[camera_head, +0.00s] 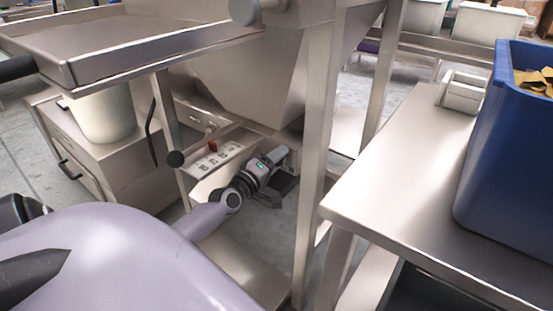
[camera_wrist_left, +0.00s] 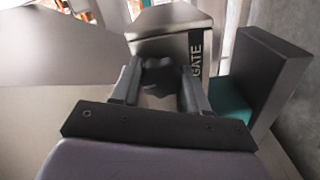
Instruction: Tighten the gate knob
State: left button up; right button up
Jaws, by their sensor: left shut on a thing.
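My left gripper (camera_head: 274,160) reaches low under the steel hopper in the head view. In the left wrist view the two fingers of my left gripper (camera_wrist_left: 158,90) stand on either side of the dark gate knob (camera_wrist_left: 158,76), shut on it. The knob sits in front of a grey housing (camera_wrist_left: 168,22) with a black strip lettered GATE (camera_wrist_left: 196,58). In the head view the knob is hidden by the gripper and too small to make out. My right gripper is not in view.
The steel hopper (camera_head: 248,80) and its upright post (camera_head: 318,150) stand close to my left arm. A panel with several marked buttons (camera_head: 215,160) lies left of the gripper. A steel table (camera_head: 400,165) with a blue bin (camera_head: 510,150) stands at the right.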

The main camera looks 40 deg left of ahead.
pick_arm(q)
jog(key=m+p, duration=0.1)
jog(key=m, duration=0.1)
jog(key=shift+r+m, duration=0.15)
jog(key=shift+m, duration=0.25)
jog(key=shift+m+p, duration=0.3)
jog(key=shift+m, duration=0.6)
jog(key=shift+m+p, duration=0.5)
jog(key=shift+p, duration=0.05)
jog(key=shift+r+m+p, duration=0.1)
jog(key=shift+m+p, duration=0.2)
jog(key=shift+m, duration=0.1)
jog(key=m+p, duration=0.2)
jog(key=m, duration=0.1)
jog(key=shift+m+p, duration=0.8)
jog(key=shift+m, duration=0.9)
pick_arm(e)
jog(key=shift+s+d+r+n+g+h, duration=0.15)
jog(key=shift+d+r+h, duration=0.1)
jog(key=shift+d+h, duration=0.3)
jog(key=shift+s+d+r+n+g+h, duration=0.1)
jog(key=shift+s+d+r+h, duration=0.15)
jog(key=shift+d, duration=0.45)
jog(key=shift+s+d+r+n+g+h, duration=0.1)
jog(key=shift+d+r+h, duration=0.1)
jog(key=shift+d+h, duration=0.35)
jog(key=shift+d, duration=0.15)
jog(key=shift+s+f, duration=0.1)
